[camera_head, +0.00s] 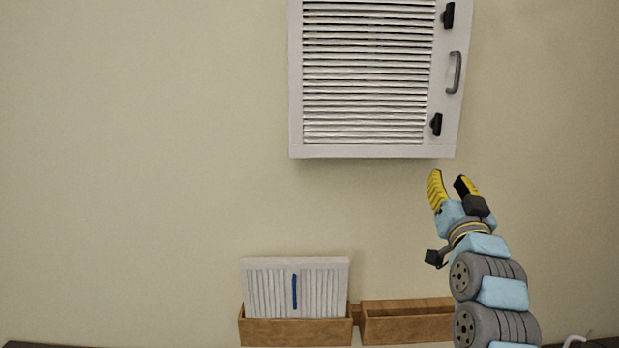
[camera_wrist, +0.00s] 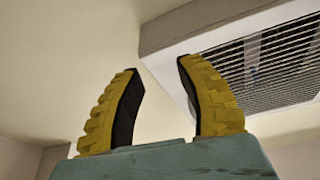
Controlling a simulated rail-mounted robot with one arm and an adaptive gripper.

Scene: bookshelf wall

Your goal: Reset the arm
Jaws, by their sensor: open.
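My gripper (camera_head: 450,186) is at the right in the head view, pointing up, just below the lower right corner of a white louvred cabinet (camera_head: 446,115) on the wall. Its two yellow ridged fingers stand apart with nothing between them. In the wrist view my gripper (camera_wrist: 158,90) is also open and empty. The cabinet shows there at the upper right (camera_wrist: 180,27), beyond the right finger. The cabinet's grey handle (camera_head: 455,73) and two black latches are on its right side, above my gripper. The louvred front looks closed.
Below the cabinet, a wooden box (camera_head: 295,332) holds a white pleated panel (camera_head: 270,292) with a blue stripe, standing upright. A second wooden box (camera_head: 408,328) beside it looks empty. The wall (camera_head: 140,150) to the left is bare and free.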

